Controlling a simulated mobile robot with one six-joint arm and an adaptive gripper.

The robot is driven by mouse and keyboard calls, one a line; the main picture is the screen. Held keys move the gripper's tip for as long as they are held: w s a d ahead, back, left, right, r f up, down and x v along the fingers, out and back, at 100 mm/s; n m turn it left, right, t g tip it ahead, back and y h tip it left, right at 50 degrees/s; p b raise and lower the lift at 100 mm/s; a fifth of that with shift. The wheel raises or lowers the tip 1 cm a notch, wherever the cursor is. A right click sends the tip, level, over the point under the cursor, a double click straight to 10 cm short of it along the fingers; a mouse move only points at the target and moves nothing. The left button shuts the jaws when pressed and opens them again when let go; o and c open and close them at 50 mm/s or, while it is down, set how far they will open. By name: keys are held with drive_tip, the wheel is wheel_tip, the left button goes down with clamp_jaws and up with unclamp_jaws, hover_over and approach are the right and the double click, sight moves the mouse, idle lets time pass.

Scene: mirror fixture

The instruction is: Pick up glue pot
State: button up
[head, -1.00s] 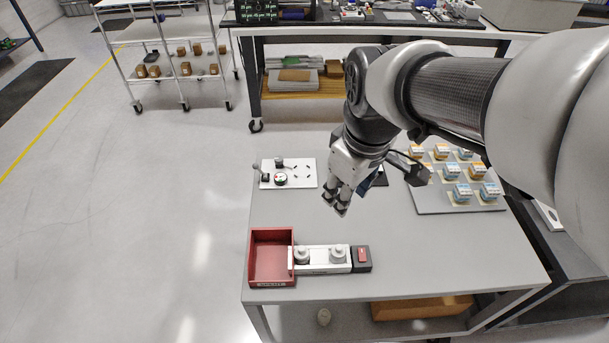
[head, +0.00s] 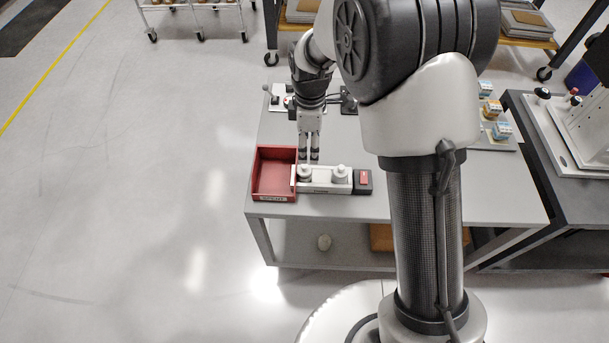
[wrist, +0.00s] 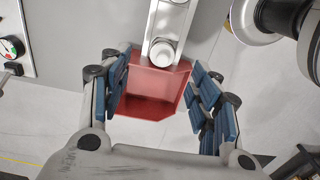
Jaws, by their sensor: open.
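Two pale grey pots sit in a white holder (head: 322,188) on the grey table. The left pot (head: 305,172) is beside the red bin, and the right pot (head: 340,172) is near the black block. I cannot read a label telling which is the glue pot. My gripper (head: 309,156) points down just behind and above the left pot. In the wrist view my gripper (wrist: 161,66) is open, blue pads apart, with nothing held. One pot (wrist: 161,52) shows between the fingers, at the holder's end by the red bin. Whether the fingers surround it cannot be told.
The red bin (head: 274,190) with a label stands left of the holder, very close to my fingers. A black block with a red top (head: 363,182) adjoins the holder's right end. The table's front right is clear.

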sight(307, 169)
wheel_tip(307, 169, down, 5)
drive_tip(key=shift+f+b, duration=0.2)
drive_tip(key=shift+b, duration=0.5)
drive_tip(key=f, duration=0.1)
drive_tip(key=f+b, duration=0.1)
drive_tip(key=f, duration=0.1)
drive_tip(key=f+b, duration=0.1)
drive_tip(key=shift+s+a+f, duration=0.2)
drive_tip(key=shift+s+f, duration=0.05)
drive_tip(key=shift+s, duration=0.15)
drive_tip(key=shift+f, duration=0.45)
drive_tip(key=shift+r, duration=0.1)
drive_tip(key=c, duration=1.3)
drive_tip(key=shift+c, duration=0.2)
